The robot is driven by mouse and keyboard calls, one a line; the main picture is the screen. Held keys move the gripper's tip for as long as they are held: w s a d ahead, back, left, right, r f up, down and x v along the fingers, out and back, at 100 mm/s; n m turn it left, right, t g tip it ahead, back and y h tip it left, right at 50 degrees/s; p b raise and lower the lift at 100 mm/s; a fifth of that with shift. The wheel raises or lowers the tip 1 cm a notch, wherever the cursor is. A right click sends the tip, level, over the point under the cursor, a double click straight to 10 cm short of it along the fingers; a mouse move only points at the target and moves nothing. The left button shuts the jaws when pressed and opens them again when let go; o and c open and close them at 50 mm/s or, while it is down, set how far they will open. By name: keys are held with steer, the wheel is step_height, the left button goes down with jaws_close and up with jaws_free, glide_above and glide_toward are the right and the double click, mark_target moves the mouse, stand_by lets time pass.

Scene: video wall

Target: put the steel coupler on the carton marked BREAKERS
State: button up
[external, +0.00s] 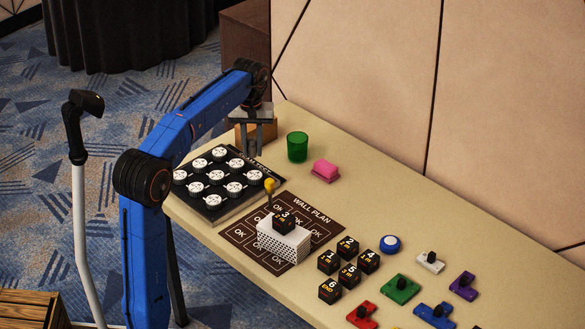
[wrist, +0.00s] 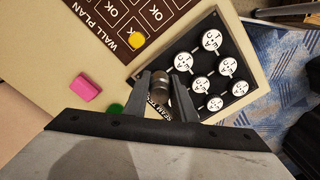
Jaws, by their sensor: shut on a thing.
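My gripper (external: 252,132) is at the far left end of the table in the external view, pointing down. Its fingers (wrist: 160,92) are shut on the steel coupler (wrist: 160,80), a short grey metal cylinder, in the wrist view. The coupler is hard to make out in the external view. A small brown box (external: 241,140) shows behind and beside the fingers on the table's far end. It may be the carton, but no BREAKERS marking is readable. I cannot tell whether the coupler touches it.
A green cup (external: 297,147) and a pink block (external: 325,171) stand right of my gripper. A black tray of white round pieces (external: 213,183) lies in front. A brown WALL PLAN board (external: 240,233) bears a white perforated block (external: 284,243). Black numbered cubes (external: 348,272) stand farther right.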

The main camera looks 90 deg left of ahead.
steer(key=s+a+r, duration=0.1)
steer(key=a, duration=1.3)
steer(key=s+a+r, duration=0.1)
steer(key=s+a, duration=0.1)
steer(key=a, duration=1.1)
steer(key=shift+n, duration=0.3)
steer(key=shift+w+a+f, duration=0.1)
steer(key=shift+w+f, duration=0.05)
steer(key=shift+f, duration=2.2)
steer(key=shift+w+a+f, duration=0.1)
steer(key=shift+f, duration=2.2)
steer(key=shift+f, duration=0.2)
steer(key=o, duration=1)
steer(key=shift+r, duration=0.15)
step_height(320, 180, up, 12)
steer(key=shift+r, duration=0.1)
